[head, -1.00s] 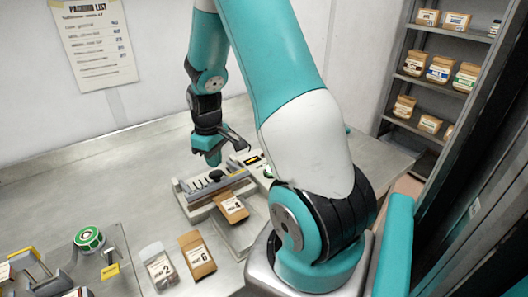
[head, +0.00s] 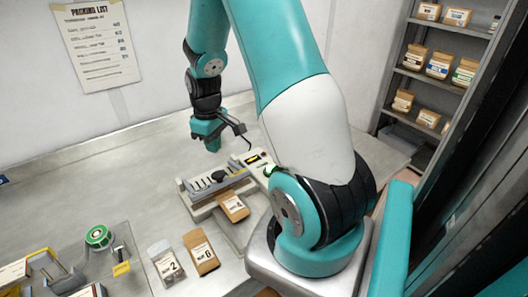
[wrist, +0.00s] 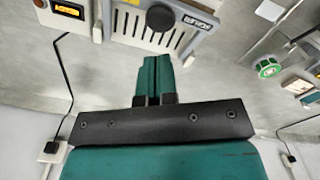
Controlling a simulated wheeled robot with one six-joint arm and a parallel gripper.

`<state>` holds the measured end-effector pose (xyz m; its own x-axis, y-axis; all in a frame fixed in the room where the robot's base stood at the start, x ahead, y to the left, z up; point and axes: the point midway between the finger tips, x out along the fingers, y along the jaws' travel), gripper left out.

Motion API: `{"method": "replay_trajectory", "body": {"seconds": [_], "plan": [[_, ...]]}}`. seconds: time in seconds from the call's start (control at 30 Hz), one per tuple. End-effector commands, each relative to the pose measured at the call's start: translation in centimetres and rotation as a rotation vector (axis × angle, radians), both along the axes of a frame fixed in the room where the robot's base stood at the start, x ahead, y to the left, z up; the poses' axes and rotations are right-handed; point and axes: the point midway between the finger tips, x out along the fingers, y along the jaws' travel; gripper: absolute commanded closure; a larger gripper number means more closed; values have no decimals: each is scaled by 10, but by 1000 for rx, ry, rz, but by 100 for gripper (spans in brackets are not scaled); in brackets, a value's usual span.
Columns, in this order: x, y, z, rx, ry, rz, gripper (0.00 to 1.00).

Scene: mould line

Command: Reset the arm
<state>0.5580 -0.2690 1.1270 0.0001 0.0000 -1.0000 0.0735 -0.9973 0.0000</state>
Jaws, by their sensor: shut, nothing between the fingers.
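My gripper (head: 212,146) hangs above the metal worktop (head: 110,175), behind the grey sealing machine (head: 217,184). In the wrist view, my gripper's two green fingers (wrist: 153,76) are together with nothing between them. The machine also shows in the wrist view (wrist: 160,35), with its dark round knob and label. My gripper is apart from it. My arm is bent, its forearm coming down from the top of the head view.
A brown packet (head: 233,207) lies at the machine's front. Two more packets (head: 165,263) (head: 201,252) lie nearer. A green reel (head: 98,237) is at left. Shelves (head: 425,75) with several packets stand at right. The worktop behind and left is clear.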

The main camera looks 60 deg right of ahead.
Motion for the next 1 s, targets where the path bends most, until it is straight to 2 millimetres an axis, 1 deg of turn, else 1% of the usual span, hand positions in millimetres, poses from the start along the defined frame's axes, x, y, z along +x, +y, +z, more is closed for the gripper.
{"method": "replay_trajectory", "body": {"seconds": [0.5,0.57,0.6,0.67,0.77,0.8,0.83,0.87,0.9,0.97,1.0], "plan": [[0,0,0,0,0,0,100],[1,5,1,3,-5,7,100],[3,12,4,7,-13,16,100],[7,32,10,22,-30,40,100],[8,88,28,69,-70,108,100],[4,116,37,95,-87,143,100],[-1,138,43,115,-98,172,100],[-8,159,49,138,-107,203,100],[-20,187,57,169,-115,243,100],[-43,224,67,213,-123,304,100],[-60,245,72,240,-125,345,100]]}}
